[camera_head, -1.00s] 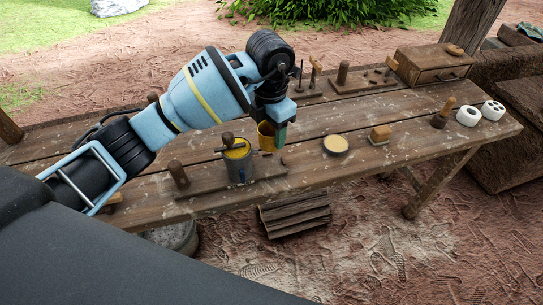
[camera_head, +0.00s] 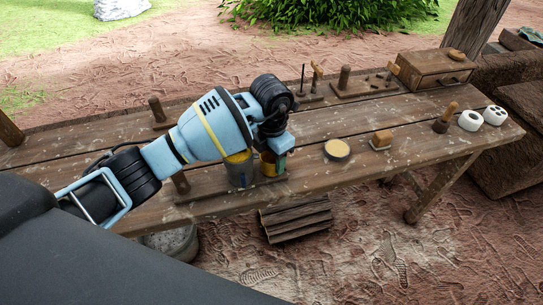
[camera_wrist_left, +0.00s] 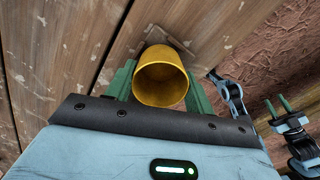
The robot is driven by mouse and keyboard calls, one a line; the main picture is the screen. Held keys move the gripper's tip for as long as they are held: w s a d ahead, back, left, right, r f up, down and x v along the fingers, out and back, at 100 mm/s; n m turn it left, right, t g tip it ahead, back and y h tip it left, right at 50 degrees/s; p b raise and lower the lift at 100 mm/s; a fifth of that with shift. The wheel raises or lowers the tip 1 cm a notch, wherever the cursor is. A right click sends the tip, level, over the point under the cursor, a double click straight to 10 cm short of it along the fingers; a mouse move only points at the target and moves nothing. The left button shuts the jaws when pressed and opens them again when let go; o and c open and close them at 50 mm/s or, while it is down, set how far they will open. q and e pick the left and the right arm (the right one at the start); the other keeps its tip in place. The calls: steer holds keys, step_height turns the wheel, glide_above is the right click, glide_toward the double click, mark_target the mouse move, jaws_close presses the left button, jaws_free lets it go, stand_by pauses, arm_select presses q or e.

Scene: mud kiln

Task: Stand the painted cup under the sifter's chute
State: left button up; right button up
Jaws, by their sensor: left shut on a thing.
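A stamp (camera_head: 445,118) and two white pieces (camera_head: 470,121) are farther right. A wooden drawer box (camera_head: 432,69) is behind.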

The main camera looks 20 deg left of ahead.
mark_target(271, 156)
arm_select(q)
steer(key=shift+f, duration=0.1)
steer(key=o, duration=1)
steer(key=shift+c, duration=0.2)
step_height(271, 156, up, 12)
